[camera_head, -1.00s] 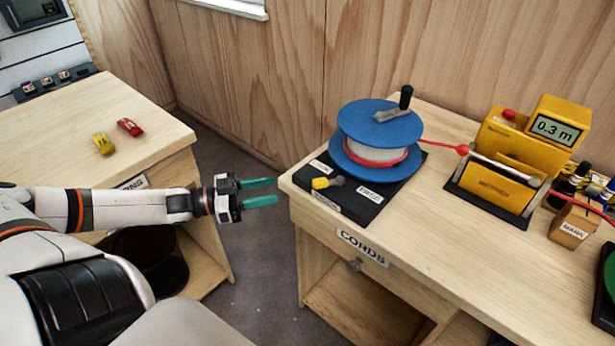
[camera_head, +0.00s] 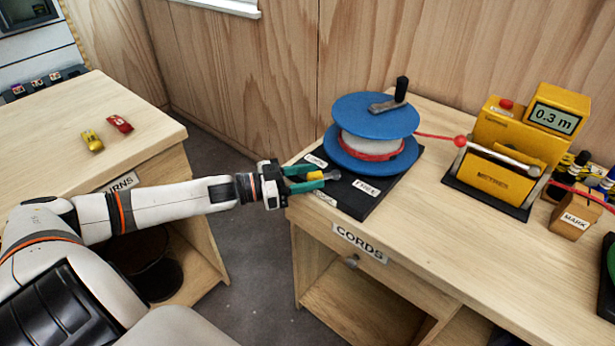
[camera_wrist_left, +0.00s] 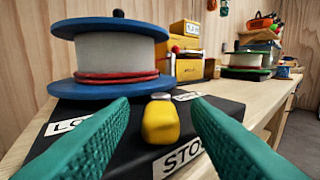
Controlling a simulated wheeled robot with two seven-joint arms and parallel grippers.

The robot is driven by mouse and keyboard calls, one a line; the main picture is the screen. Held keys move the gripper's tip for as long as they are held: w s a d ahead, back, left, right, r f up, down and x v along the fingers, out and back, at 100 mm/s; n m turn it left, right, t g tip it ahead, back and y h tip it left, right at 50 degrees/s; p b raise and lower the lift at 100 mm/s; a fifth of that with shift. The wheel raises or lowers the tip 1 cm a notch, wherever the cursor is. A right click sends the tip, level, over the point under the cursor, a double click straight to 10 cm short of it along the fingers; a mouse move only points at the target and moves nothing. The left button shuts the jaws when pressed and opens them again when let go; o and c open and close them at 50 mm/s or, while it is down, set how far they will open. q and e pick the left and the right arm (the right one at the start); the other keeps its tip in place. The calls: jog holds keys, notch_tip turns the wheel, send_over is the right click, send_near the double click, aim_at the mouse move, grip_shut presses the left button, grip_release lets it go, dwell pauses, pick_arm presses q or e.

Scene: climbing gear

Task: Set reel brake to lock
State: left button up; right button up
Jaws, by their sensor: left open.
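The cord reel (camera_head: 376,115) has blue flanges, a white drum with red cord and a black-knobbed crank. It stands on a black base (camera_head: 349,202). The brake lever has a yellow grip (camera_head: 315,175) and a grey pivot. Its grip points left toward my arm. In the left wrist view the yellow grip (camera_wrist_left: 160,122) lies between my green fingers, apart from both. A label reading "LO…" (camera_wrist_left: 68,125) is left of it and "STO…" (camera_wrist_left: 178,158) is nearer at right. "FREE" (camera_head: 366,187) is on the base's right part. My left gripper (camera_head: 306,179) is open around the grip. My right gripper is out of view.
Red cord runs right to a yellow meter (camera_head: 492,180) whose display reads 0.3 m. A wooden "MARK" block (camera_head: 575,219) stands beyond. Two toy-like red and yellow items (camera_head: 105,131) lie on the left table. A floor gap separates the tables.

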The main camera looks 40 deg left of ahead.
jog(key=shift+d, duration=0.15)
pick_arm(q)
grip_shut()
jog(key=shift+w+a+f+m+g+h+b, duration=0.1)
jog(key=shift+w+a+m+g+h+b, duration=0.2)
jog(key=shift+m+g+h+b, duration=0.6)
jog(key=shift+w+a+g+h+b, duration=0.15)
jog(key=shift+g+h+b, duration=0.15)
jog(key=shift+b, duration=0.4)
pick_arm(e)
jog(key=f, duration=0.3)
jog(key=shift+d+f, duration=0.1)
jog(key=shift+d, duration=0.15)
pick_arm(q)
jog(key=shift+r, duration=0.2)
jog(key=shift+c, duration=0.6)
grip_release()
jog(key=shift+o, duration=0.6)
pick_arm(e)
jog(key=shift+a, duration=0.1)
